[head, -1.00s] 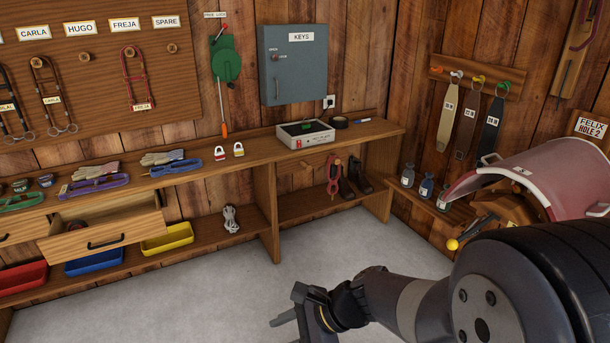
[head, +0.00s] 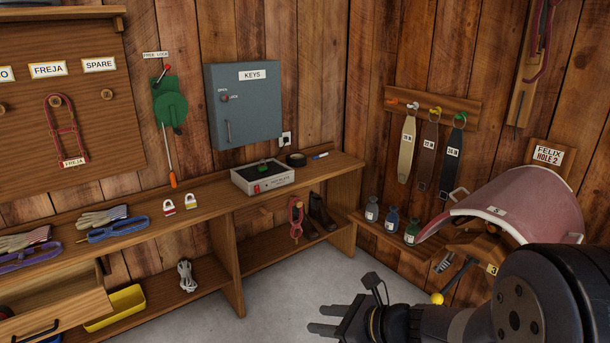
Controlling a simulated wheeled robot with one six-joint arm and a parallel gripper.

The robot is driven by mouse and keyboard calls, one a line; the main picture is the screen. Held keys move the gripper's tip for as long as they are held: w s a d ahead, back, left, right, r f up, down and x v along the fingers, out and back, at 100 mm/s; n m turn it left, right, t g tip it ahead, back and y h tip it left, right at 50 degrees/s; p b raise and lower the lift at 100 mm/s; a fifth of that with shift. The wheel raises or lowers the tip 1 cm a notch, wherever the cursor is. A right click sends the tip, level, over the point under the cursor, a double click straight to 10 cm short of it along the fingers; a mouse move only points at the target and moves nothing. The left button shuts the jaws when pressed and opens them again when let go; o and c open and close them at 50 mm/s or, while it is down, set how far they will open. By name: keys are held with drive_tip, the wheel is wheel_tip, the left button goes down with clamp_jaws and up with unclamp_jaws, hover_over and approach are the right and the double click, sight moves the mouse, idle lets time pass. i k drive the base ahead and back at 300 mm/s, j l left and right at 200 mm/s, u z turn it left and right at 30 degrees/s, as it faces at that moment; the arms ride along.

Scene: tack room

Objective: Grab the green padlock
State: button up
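My gripper (head: 322,319) is at the lower middle of the head view, in front of the bench and over the floor. Its two fingers are apart with nothing between them.
A blue-grey key cabinet (head: 244,105) hangs above the white box. Black tape (head: 296,159) and a pen (head: 321,156) lie right of the box. An open drawer (head: 50,313) juts out at left. A pink saddle-like cover (head: 525,205) stands at right, near my arm.

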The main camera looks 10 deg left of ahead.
sight(263, 168)
drive_tip(key=i+j+z, duration=0.15)
drive_tip(key=i+j, duration=0.15)
drive_tip(key=i+j+z, duration=0.35)
drive_tip(key=i+j, duration=0.25)
drive_tip(key=j, duration=0.25)
drive_tip(key=i+j+z, duration=0.2)
drive_tip(key=j, duration=0.25)
drive_tip(key=i+j, duration=0.2)
drive_tip(key=j, duration=0.15)
drive_tip(key=i+j, duration=0.2)
drive_tip(key=j, duration=0.2)
drive_tip(key=i+j, duration=0.2)
drive_tip(key=j, duration=0.15)
drive_tip(key=i+j, duration=0.2)
drive_tip(key=j, duration=0.2)
drive_tip(key=i+j, duration=0.2)
drive_tip(key=j, duration=0.15)
